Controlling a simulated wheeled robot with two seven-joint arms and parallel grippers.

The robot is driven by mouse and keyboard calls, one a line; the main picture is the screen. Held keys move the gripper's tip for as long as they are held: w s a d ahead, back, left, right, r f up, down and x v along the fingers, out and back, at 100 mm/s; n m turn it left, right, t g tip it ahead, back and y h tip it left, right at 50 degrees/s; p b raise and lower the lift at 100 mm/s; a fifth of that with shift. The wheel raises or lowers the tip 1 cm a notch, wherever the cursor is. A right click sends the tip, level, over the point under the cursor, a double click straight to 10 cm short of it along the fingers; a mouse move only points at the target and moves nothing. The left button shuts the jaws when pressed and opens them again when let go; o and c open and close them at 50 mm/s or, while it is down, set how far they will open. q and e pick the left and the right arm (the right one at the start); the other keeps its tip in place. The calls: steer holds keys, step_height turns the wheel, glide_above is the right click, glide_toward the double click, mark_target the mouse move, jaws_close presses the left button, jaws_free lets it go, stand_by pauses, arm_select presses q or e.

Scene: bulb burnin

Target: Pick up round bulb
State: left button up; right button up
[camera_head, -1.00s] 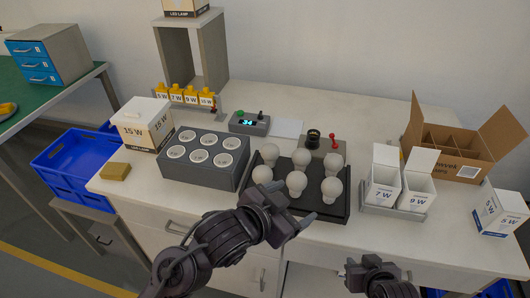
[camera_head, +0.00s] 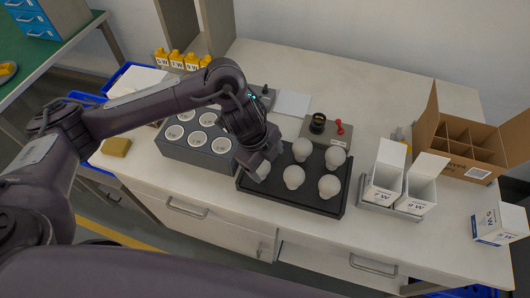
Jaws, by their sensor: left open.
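Several round white bulbs (camera_head: 329,186) stand on a black tray (camera_head: 310,204) at the middle of the bench. My left gripper (camera_head: 265,163) reaches down over the tray's left end, with its jaws open. It hides the bulb places there, and I cannot tell whether a bulb is between the fingers. The nearest bulbs that show, one at the back (camera_head: 302,149) and one at the front (camera_head: 294,176), are just right of the gripper and apart from it. My right gripper is out of view.
A grey socket block (camera_head: 197,154) stands left of the tray, partly behind my left arm. White bulb boxes (camera_head: 384,184) stand in a holder on the right. An open carton (camera_head: 458,158) is at the far right. A yellow sponge (camera_head: 116,147) lies at the left edge.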

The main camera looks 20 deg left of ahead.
mark_target(260, 171)
arm_select(q)
steer(key=a, duration=0.1)
steer(key=w+a+y, duration=0.1)
steer(key=a, duration=0.1)
steer(key=shift+a+r+g, duration=0.2)
steer(key=shift+g, duration=0.1)
steer(key=shift+s+d+f+b, duration=0.1)
steer(key=shift+f+b, duration=0.1)
steer(key=shift+f, duration=0.25)
steer(key=shift+s+f+b, duration=0.1)
steer(key=shift+f+b, duration=0.05)
steer(key=shift+f, duration=0.25)
steer(key=f, duration=0.2)
steer(key=f+b, duration=0.1)
steer(key=w+f, duration=0.1)
steer(key=f, duration=0.1)
steer(key=shift+w+d+f+b, duration=0.1)
steer(key=shift+d+f+b, duration=0.2)
steer(key=shift+d, duration=0.1)
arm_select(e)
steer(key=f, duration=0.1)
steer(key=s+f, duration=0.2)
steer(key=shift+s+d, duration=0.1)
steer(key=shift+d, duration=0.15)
arm_select(q)
steer(key=c, duration=1.1)
steer(key=shift+o, duration=0.2)
steer(key=shift+r, duration=0.15)
